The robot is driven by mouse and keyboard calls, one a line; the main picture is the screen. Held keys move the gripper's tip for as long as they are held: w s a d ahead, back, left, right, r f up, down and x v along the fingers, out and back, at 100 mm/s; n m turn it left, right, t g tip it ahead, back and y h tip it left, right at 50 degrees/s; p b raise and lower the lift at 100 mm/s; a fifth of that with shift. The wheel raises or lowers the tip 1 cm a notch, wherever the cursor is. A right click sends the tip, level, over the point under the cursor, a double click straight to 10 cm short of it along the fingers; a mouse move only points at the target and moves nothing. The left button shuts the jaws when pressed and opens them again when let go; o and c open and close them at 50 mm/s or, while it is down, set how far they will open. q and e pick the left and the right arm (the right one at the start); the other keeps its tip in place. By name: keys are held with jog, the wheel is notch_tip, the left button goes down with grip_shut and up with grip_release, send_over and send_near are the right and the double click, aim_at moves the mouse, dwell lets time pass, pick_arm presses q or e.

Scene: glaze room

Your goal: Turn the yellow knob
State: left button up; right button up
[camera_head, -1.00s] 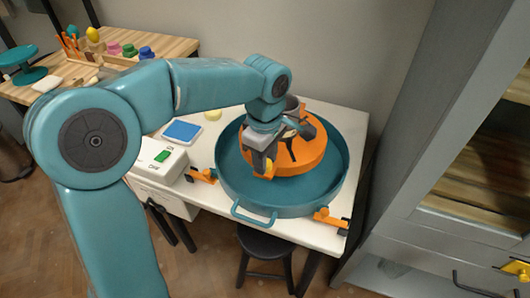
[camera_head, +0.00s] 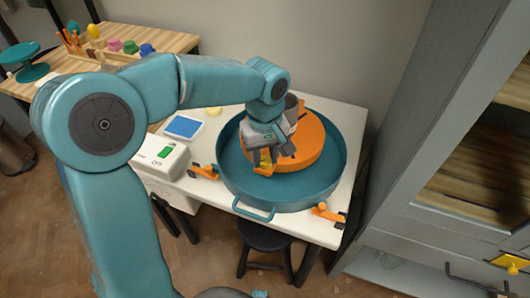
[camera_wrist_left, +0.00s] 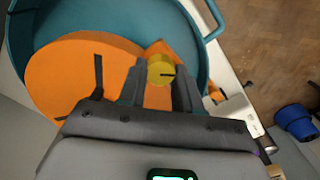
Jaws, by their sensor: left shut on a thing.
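The yellow knob (camera_wrist_left: 160,70) is round with a dark line on its face. In the left wrist view it sits between the two fingers of my left gripper (camera_wrist_left: 159,86), at the edge of an orange round wheel head (camera_wrist_left: 75,72). My left gripper (camera_head: 264,169) is shut on the knob, over the front of the orange wheel head (camera_head: 312,153) in the head view. There the gripper hides most of the knob, leaving a bit of yellow (camera_head: 266,158). My right gripper is not in view.
A teal round basin (camera_head: 325,190) surrounds the wheel head on a white table (camera_head: 350,122). Orange clamps (camera_head: 327,213) sit at its edge. A white box with a green switch (camera_head: 160,160) stands left. A grey cabinet (camera_head: 415,150) stands close on the right. A black stool (camera_head: 265,240) is below.

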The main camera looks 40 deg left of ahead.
aim_at(264, 160)
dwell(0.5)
pick_arm(q)
jog(key=o, duration=1)
jog(key=shift+o, duration=0.2)
notch_tip(264, 160, up, 16)
jog(key=p, duration=0.3)
jog(key=shift+r+p, duration=0.2)
jog(key=shift+p, duration=0.15)
jog(key=shift+s, duration=0.1)
